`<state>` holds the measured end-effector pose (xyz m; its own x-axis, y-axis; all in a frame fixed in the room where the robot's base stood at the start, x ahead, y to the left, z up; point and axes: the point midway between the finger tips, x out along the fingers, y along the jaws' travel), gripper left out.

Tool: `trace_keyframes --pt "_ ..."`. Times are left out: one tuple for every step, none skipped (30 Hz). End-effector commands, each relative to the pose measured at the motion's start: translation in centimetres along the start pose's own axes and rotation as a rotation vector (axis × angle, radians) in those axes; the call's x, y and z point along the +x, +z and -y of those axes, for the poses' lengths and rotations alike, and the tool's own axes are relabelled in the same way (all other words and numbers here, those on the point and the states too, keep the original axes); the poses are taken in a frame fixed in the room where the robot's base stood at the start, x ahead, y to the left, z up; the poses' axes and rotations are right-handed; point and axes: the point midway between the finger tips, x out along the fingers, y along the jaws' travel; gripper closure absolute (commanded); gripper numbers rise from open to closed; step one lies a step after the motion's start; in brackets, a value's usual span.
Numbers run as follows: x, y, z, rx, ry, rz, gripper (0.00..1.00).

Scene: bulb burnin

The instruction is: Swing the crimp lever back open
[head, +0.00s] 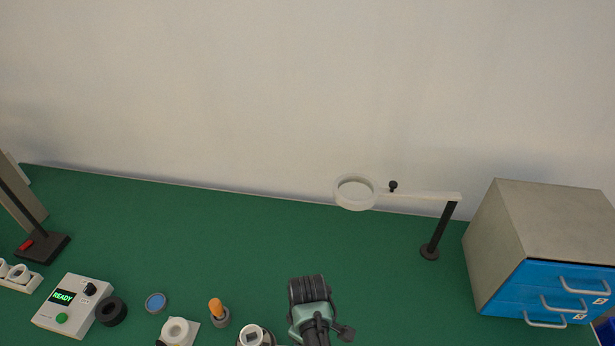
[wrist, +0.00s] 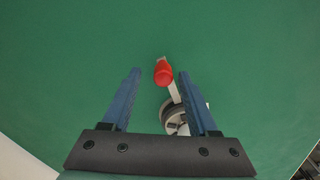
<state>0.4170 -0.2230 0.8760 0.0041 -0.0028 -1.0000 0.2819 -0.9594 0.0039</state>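The crimp lever shows in the wrist view as a pale arm with a red knob (wrist: 163,72) at its end. The arm runs down from the knob to a round grey and white fixture (wrist: 172,116), partly hidden behind my right finger. My gripper (wrist: 159,74) is open, its two blue fingers on either side of the knob in the picture. The knob appears nearer the right finger, and I see no clear contact. My gripper's fingers and the red knob cannot be made out in the head view.
In the head view, a control box reading READY (head: 73,305), a black ring (head: 111,311), a blue disc (head: 156,302) and an orange-topped item (head: 217,311) stand at front left. A magnifier ring (head: 342,198) on a post and a drawer cabinet (head: 535,225) stand right. The back-middle mat is clear.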

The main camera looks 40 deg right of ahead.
Motion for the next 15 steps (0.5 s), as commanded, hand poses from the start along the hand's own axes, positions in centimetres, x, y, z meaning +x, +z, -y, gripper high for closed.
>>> trace_keyframes --pt "0.0 0.1 0.1 0.0 -0.001 0.001 0.41" --pt "0.1 0.1 0.1 0.001 -0.002 0.001 0.41" --pt "0.1 0.1 0.1 0.001 -0.002 0.002 0.41" --pt "0.1 0.1 0.1 0.001 -0.002 0.002 0.41" --pt "0.1 0.1 0.1 0.001 -0.003 0.002 0.41" --pt "0.1 0.1 0.1 0.001 -0.003 0.002 0.41" --pt "0.0 0.1 0.1 0.001 -0.003 0.002 0.41" --pt "-0.1 0.1 0.1 0.001 -0.003 0.002 0.41" --pt "-0.3 0.1 0.1 0.001 -0.002 0.002 0.41" --pt "-0.5 0.1 0.1 0.001 -0.003 0.002 0.41" --pt "-0.8 0.1 0.1 0.001 -0.002 0.002 0.41" --pt "-1.3 0.0 0.1 0.001 -0.001 0.001 0.41" --pt "-1.7 0.1 0.1 0.001 -0.002 0.001 0.41" --pt "-2.2 0.1 0.1 0.001 -0.001 0.0 0.41" --pt "-2.9 0.1 0.1 0.001 -0.001 0.0 0.41"
